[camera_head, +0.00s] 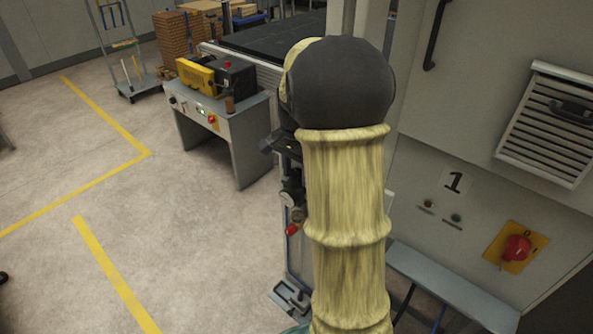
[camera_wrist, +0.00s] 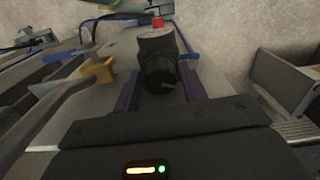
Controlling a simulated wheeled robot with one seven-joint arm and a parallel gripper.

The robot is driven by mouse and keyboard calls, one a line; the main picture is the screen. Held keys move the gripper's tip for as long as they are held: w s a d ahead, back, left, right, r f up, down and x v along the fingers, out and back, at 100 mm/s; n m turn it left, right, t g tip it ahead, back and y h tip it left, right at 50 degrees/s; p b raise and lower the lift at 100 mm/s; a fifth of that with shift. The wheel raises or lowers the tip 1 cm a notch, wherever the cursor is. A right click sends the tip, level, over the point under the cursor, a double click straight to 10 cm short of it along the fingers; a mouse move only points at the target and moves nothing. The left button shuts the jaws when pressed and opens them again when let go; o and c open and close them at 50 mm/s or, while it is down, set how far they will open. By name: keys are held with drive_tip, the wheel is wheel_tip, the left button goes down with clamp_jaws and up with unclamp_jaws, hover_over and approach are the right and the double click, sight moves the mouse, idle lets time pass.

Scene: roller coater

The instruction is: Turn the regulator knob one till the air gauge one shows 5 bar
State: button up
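The regulator knob (camera_wrist: 163,80) is black and round, and in the wrist view it stands below a grey round fitting (camera_wrist: 155,42), perhaps the air gauge's housing. No dial face or needle can be read there. My gripper (camera_wrist: 160,88) is open, with one dark finger on each side of the knob; whether they touch it is unclear. In the head view a small round white-faced gauge (camera_head: 287,198) shows on the panel, too small to read. My sleeved arm hides most of that panel and the knob.
A red knob (camera_head: 292,230) is below the gauge. In the wrist view a yellow-orange fitting (camera_wrist: 97,73) and blue hoses (camera_wrist: 85,42) lie left. A grey bench (camera_head: 240,150) stands left, and the machine wall (camera_head: 450,120) is at right.

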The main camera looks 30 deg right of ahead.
drive_tip(key=c, duration=0.6)
drive_tip(key=shift+m, duration=0.4)
drive_tip(key=m+p, duration=0.1)
drive_tip(key=m, duration=0.2)
drive_tip(key=shift+r, duration=0.15)
drive_tip(key=shift+m+p, duration=1)
drive_tip(key=shift+m, duration=0.9)
drive_tip(key=o, duration=1)
drive_tip(key=shift+c, duration=0.2)
